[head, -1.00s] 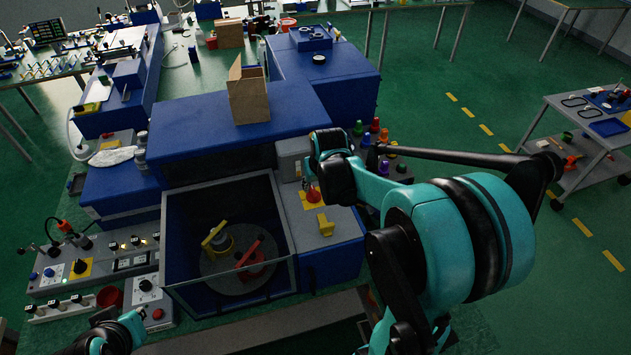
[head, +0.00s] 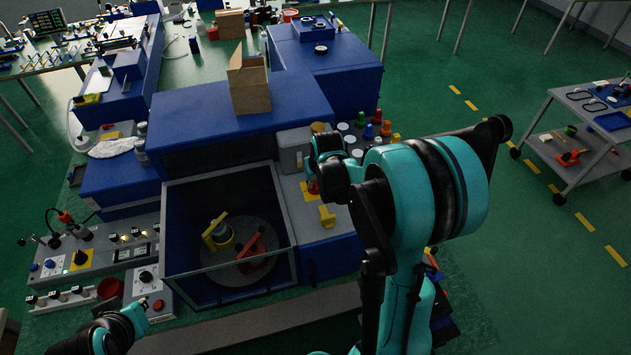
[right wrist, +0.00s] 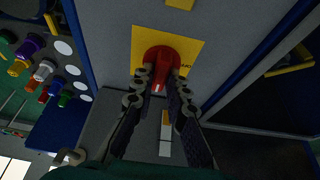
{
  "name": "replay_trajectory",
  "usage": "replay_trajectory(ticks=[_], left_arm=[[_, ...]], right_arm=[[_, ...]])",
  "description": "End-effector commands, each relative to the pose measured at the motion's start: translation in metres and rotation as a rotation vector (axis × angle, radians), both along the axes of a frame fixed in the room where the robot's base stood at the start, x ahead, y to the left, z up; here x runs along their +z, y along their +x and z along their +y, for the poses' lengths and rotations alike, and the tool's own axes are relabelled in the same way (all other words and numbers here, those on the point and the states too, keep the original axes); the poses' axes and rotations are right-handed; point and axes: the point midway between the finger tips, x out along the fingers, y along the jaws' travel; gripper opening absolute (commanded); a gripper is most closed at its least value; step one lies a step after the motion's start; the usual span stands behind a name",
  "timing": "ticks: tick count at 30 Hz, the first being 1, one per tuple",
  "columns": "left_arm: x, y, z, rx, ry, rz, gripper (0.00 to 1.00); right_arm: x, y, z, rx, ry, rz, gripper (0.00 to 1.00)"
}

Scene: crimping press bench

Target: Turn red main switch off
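The red main switch (head: 312,187) sits on a yellow plate on the grey panel right of the open-topped blue bay, partly hidden by my right arm. In the right wrist view the red switch (right wrist: 163,58) is a rounded knob with a pale mark on its near edge. My right gripper (right wrist: 157,77) is above the panel, its two fingers apart, with the tips at either side of the knob's near part. I cannot tell whether they touch it.
A yellow handle (head: 326,217) stands on the panel close to the switch. The blue bay (head: 177,262) holds a turntable with yellow and red clamps. Several coloured bottles (head: 376,117) stand behind my right wrist. A cardboard box (head: 249,85) stands on the blue housing.

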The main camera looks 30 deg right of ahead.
Motion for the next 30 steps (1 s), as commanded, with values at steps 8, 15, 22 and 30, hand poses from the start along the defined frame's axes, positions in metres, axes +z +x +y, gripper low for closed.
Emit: replay_trajectory(ticks=[8,15,22,30], left_arm=[[-0.002,0.000,0.000,0.000,0.000,0.000,0.00],[-0.008,0.000,0.000,0.000,0.000,0.000,0.00],[-0.016,0.000,0.000,0.000,0.000,0.000,0.00],[-0.024,0.000,0.000,0.000,0.000,0.000,0.00]], right_arm=[[0.000,0.000,0.000,0.032,0.001,0.000,0.00],[-0.001,0.000,-0.002,0.158,0.000,0.000,0.00],[-0.001,0.000,-0.004,0.361,0.001,0.000,0.00],[-0.001,0.000,-0.005,0.619,0.001,0.000,0.00]])
